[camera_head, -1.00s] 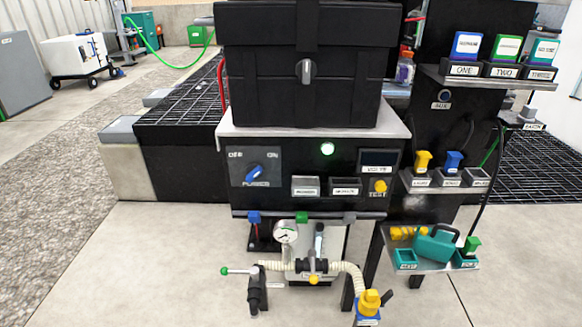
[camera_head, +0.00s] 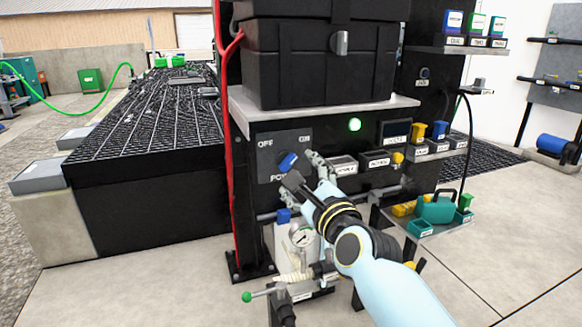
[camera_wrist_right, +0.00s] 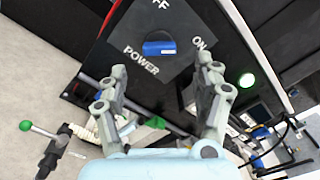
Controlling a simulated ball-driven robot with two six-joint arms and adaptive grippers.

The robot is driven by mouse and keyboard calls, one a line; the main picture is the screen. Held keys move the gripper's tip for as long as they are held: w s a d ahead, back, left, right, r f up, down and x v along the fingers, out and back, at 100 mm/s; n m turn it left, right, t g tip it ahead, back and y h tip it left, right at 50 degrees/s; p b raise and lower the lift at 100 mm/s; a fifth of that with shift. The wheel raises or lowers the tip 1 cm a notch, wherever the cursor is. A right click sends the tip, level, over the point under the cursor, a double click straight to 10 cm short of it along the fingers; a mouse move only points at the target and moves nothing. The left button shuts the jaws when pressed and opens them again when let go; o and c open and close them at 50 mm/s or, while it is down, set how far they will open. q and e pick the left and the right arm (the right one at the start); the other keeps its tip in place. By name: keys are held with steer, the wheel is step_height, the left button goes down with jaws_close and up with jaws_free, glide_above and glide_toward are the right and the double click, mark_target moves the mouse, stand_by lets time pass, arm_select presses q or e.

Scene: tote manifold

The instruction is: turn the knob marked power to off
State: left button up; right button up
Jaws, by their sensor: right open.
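The power knob (camera_head: 287,162) is a blue handle on a dark grey plate marked OFF at upper left, ON at upper right and POWER below. It is slanted, with its upper end toward ON. In the right wrist view the knob (camera_wrist_right: 159,48) shows just beyond the fingertips. My right gripper (camera_head: 304,170) is open in front of the plate; its two fingers also show in the right wrist view (camera_wrist_right: 163,72), spread apart and empty. I see no clear contact with the knob. The gripper hides part of the word POWER. My left gripper is not in view.
A lit green lamp (camera_head: 355,125) sits right of the plate. Labelled buttons and a small display are beside it. A black case (camera_head: 318,70) stands on the shelf above. A gauge (camera_head: 301,236) and a green-tipped lever (camera_head: 247,297) are below. A red hose (camera_head: 231,130) runs down the left.

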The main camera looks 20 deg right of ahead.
mark_target(290, 166)
steer(key=w, duration=0.5)
steer(key=shift+a, duration=0.1)
steer(key=shift+w+f, duration=0.1)
steer(key=shift+w, duration=0.6)
steer(key=c, duration=1.2)
steer(key=shift+o, duration=0.2)
